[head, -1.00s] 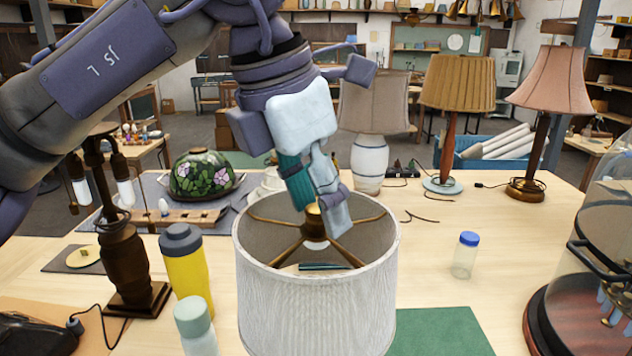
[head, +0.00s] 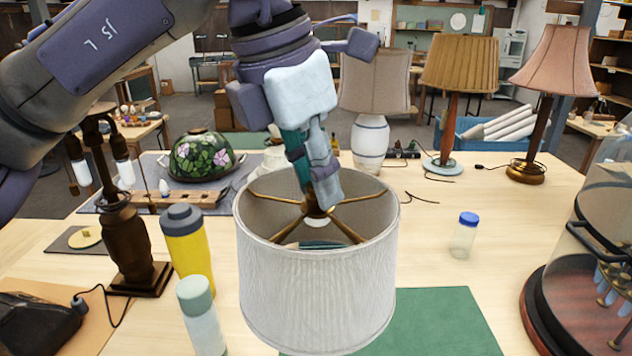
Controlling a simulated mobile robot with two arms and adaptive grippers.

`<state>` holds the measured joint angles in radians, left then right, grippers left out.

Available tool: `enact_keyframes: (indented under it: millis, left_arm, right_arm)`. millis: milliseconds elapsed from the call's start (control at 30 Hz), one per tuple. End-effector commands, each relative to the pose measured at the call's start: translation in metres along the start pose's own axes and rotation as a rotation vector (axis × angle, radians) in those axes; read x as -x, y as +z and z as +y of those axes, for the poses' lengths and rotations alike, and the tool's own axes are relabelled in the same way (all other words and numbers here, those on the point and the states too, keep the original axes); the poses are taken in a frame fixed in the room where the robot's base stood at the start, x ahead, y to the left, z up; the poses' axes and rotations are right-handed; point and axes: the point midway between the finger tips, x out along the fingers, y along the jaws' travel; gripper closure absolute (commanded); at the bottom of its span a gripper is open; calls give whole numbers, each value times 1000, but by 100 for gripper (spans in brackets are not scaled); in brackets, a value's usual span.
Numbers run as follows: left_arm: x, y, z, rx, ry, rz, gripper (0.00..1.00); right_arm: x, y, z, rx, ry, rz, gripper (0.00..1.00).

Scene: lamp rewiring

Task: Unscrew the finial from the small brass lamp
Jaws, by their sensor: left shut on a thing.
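The lamp's pale ribbed drum shade (head: 318,290) stands in the front middle of the head view. Its brass spider arms (head: 345,228) meet at a hub inside the open top. The brass finial (head: 314,212) is at that hub, mostly covered by my fingers. My left gripper (head: 318,202) comes down from above into the shade's opening and is shut on the finial. The lamp's base and stem are hidden by the shade. My right gripper is not in view.
A yellow bottle (head: 188,255), a pale-capped bottle (head: 200,318) and a dark wooden lamp base (head: 130,245) stand left of the shade. A blue-capped jar (head: 465,236) and a glass dome (head: 600,230) are right. The green mat (head: 445,322) is bare at front right.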

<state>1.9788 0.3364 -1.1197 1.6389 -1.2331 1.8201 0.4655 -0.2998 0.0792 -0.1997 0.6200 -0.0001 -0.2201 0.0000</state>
Motion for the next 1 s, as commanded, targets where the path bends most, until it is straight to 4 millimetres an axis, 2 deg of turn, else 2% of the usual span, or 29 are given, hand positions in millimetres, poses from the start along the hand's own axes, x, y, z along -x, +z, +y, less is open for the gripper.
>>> enact_keyframes:
  millis: [33, 100, 300, 733, 1000]
  left_arm:
    - [-5, -1, -1, 80, 32, -3, 100]
    - [-4, -1, -1, 201, 70, -3, 100]
    - [-2, 0, 0, 463, 148, -2, 100]
    - [-2, 0, -1, 561, 176, -2, 100]
    - [-2, 0, -2, 1019, 321, -2, 100]
  right_arm:
    - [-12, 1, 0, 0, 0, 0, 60]
    - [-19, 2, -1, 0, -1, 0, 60]
    - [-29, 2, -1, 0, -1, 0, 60]
    - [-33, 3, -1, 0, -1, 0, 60]
    - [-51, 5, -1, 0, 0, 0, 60]
